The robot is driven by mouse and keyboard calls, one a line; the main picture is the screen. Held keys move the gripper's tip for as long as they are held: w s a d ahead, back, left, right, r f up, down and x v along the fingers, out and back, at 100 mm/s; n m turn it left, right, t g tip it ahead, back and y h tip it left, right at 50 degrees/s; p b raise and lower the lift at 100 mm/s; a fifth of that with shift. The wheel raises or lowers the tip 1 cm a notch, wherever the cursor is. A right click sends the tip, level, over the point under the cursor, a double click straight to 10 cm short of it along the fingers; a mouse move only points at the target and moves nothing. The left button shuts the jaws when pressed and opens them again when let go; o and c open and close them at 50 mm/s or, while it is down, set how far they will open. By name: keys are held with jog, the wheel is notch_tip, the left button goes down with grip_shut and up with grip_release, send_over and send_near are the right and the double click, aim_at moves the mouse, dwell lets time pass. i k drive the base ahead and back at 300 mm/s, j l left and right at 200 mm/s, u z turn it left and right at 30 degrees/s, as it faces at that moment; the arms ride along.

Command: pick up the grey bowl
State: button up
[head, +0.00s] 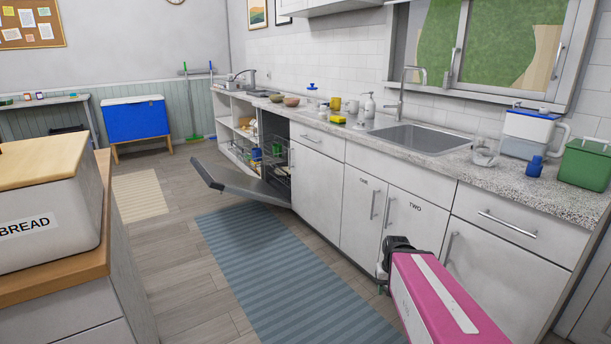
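No bowl that is clearly grey stands out in the head view. Two small bowls sit on the far part of the counter, left of the sink: a brownish one (291,101) and a smaller one (275,98) beside it, whose colours are hard to tell at this distance. My arm shows in pink and white at the lower right. My gripper (383,278) is small and partly hidden at its dark far end, in front of the lower cabinets and well away from the bowls. Its fingers are not clear.
The speckled counter (545,196) carries a sink (421,138), a soap bottle (369,106), a yellow sponge (337,120) and a green bin (586,164). An open dishwasher door (240,184) juts over the floor. A bread box (50,205) stands left. The blue striped rug (275,265) is clear.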

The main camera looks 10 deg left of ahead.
aim_at(275, 98)
jog(key=i+j+u, duration=0.15)
jog(key=i+u, duration=0.25)
jog(key=i+j+u, duration=0.1)
jog(key=u, duration=0.3)
jog(key=i+l+u, duration=0.1)
jog(key=i+u, duration=0.3)
jog(key=i+j+z, duration=0.1)
jog(key=i+z, duration=0.15)
jog(key=i, duration=0.25)
jog(key=i+j+z, duration=0.25)
jog(key=i, duration=0.2)
jog(key=i+j+z, duration=0.2)
jog(key=i, duration=0.25)
